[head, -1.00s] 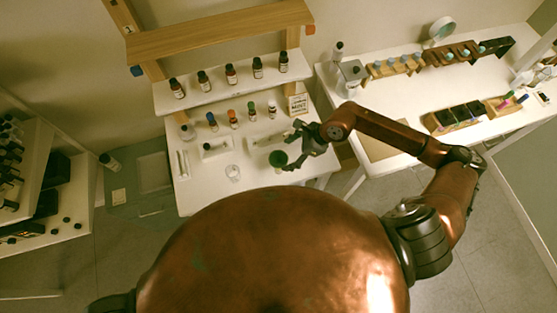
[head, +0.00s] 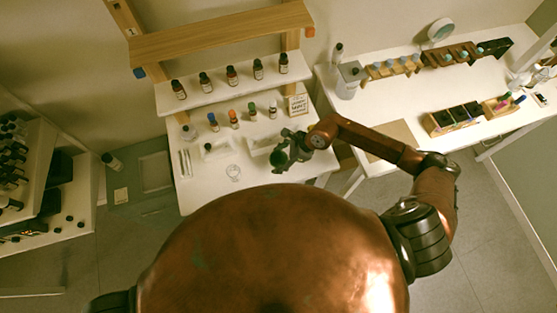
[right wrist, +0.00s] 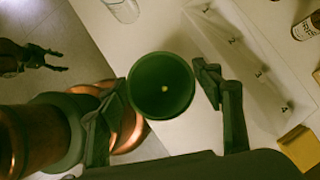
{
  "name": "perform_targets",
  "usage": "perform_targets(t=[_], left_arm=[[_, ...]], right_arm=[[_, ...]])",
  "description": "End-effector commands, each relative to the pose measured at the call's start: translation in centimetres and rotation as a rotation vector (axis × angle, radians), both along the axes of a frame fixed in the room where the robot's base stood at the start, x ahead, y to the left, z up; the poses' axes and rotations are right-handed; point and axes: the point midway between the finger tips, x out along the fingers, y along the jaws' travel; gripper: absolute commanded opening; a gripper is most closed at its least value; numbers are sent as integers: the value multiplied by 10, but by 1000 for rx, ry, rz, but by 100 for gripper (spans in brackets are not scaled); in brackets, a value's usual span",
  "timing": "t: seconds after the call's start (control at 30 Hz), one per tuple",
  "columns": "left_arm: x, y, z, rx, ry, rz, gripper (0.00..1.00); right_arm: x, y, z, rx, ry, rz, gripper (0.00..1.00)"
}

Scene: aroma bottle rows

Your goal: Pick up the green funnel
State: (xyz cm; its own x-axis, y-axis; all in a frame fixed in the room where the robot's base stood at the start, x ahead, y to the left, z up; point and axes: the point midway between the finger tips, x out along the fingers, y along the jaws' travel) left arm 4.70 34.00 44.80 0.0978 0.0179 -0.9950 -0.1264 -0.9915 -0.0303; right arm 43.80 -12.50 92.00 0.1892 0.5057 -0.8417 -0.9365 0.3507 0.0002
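The green funnel (head: 279,158) is near the front right of the white table (head: 215,188). In the right wrist view the funnel (right wrist: 161,87) appears as a dark green round bowl with a small light hole. My right gripper (head: 287,158) is over it. Its two fingers (right wrist: 160,90) stand wide apart, one on each side of the rim. A thin gap or light contact at the rim cannot be told apart. My left gripper (right wrist: 60,60) shows small at the left of the right wrist view, fingers apart and empty, over the floor. It is not in the head view.
Several small bottles (head: 235,119) stand in a row behind the funnel, with more on the shelf (head: 215,92) above. A clear glass (head: 233,172) stands to the left. A white tray (head: 262,146) lies just behind the funnel.

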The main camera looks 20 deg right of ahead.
Motion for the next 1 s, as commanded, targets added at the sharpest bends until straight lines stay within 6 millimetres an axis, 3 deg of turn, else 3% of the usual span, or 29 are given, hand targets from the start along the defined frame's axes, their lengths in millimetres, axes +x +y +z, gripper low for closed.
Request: perform_targets(t=[0.33, 0.73, 0.93, 1.0], left_arm=[[0, 0, 0, 0, 0, 0, 51], [-1, 0, -3, 0, 1, -1, 51], [-1, 0, -13, 0, 2, -1, 51], [-2, 0, -14, 0, 3, -1, 51]], right_arm=[[0, 0, 0, 0, 0, 0, 35], [1, 0, 8, 1, -3, 0, 34], [0, -1, 32, 0, -5, 3, 34], [-8, -11, 43, -3, -2, -1, 34]])
